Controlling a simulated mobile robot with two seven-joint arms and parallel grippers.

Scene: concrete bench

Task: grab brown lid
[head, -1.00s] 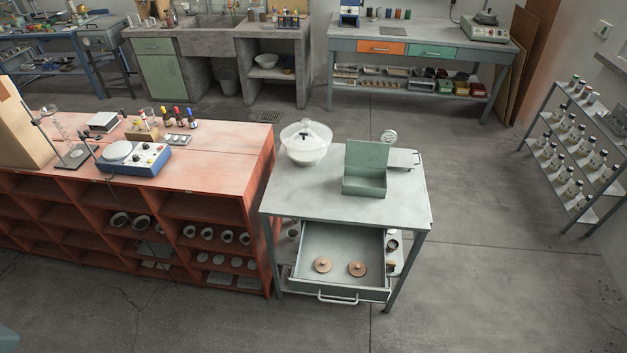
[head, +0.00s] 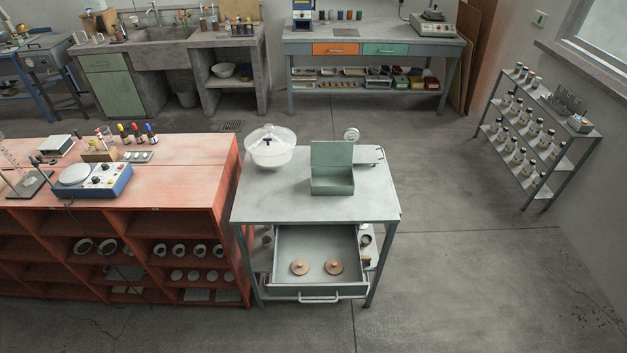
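Two round brown lids with small knobs lie in the open drawer of the grey metal table. One brown lid (head: 299,267) is on the left and the other brown lid (head: 334,267) is on the right, apart from each other. The drawer (head: 318,245) is pulled out toward me, with a bar handle on its front. The grey table (head: 270,207) stands in the middle of the head view. Neither of my grippers shows in the head view.
On the table stand a glass vessel with a clear lid (head: 270,148) and an open green box (head: 332,180). A red shelf unit (head: 180,225) stands close on the table's left. Floor (head: 470,290) to the table's right is clear. A bottle rack (head: 535,135) stands at the right.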

